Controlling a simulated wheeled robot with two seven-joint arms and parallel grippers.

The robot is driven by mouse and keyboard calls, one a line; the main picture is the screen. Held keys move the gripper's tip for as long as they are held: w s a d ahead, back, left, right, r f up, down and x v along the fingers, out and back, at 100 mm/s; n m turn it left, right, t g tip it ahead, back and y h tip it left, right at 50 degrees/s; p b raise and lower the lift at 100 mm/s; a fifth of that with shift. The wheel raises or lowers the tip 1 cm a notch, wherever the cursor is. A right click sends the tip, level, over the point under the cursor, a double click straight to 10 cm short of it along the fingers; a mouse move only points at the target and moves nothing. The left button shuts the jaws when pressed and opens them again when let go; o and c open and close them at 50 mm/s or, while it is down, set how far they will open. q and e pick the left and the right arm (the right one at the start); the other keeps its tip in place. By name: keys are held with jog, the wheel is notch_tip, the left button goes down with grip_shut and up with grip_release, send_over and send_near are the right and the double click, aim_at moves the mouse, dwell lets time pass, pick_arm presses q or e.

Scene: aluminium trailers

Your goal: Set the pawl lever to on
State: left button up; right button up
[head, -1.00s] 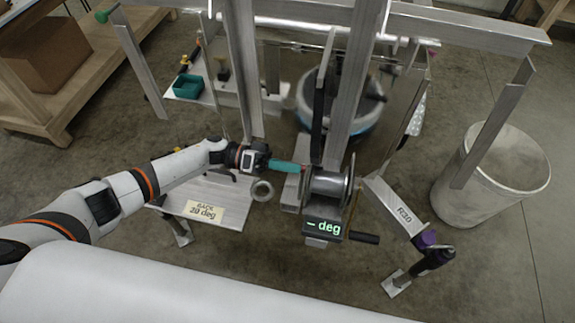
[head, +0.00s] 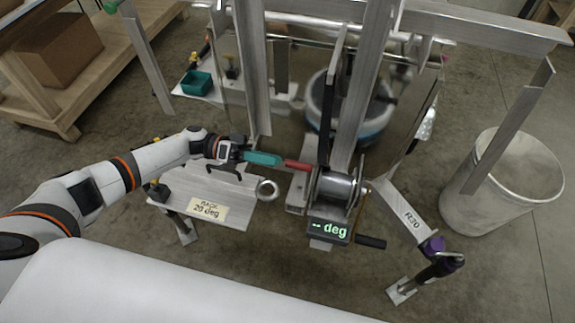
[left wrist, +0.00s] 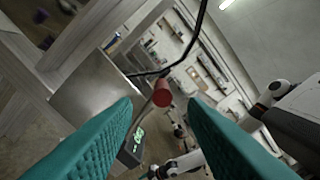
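A short red handle (head: 298,165), which I take to be the pawl lever's grip, sticks out to the left of the winch drum (head: 335,188). In the left wrist view it is a red cylinder (left wrist: 162,93) on a thin rod, seen nearly end-on. My left gripper (head: 280,160) has teal fingers and is just left of the red tip, pointing at it. In the left wrist view the fingers (left wrist: 160,112) are apart, with the red end between and beyond them. I cannot read any on or off mark. My right gripper does not show.
A display box (head: 328,229) reading "-- deg" and a black crank handle (head: 370,242) sit below the drum. A metal ring (head: 267,190) lies by the "RACK 20 deg" plate (head: 225,205). Aluminium posts (head: 362,90) rise close behind. A grey bin (head: 500,185) stands at the right.

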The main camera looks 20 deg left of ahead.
pick_arm(q)
jog(key=a+b, duration=0.1)
jog(key=a, duration=0.3)
jog(key=shift+a, duration=0.15)
jog(key=shift+a, duration=0.1)
dwell(0.3)
